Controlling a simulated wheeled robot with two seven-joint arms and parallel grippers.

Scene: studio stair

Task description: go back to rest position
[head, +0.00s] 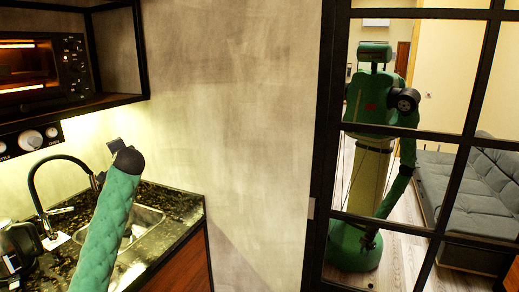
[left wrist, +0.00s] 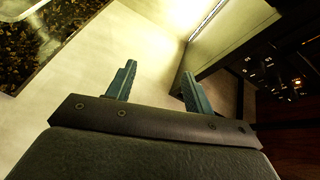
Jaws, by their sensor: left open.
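My left arm reaches up from the bottom left in the head view, in front of the sink counter. My left gripper (head: 115,146) is at its far end, mostly hidden behind the dark wrist. In the left wrist view the two fingers of my left gripper (left wrist: 158,84) stand apart with nothing between them, against a pale wall. My right gripper is not directly in view.
The dark speckled counter (head: 172,213) has a sink (head: 146,215) and a black faucet (head: 38,200). A toaster oven (head: 45,72) sits in a shelf above. A wall (head: 235,130) and black-framed panes (head: 320,150) stand right; a green robot shows there, possibly my reflection.

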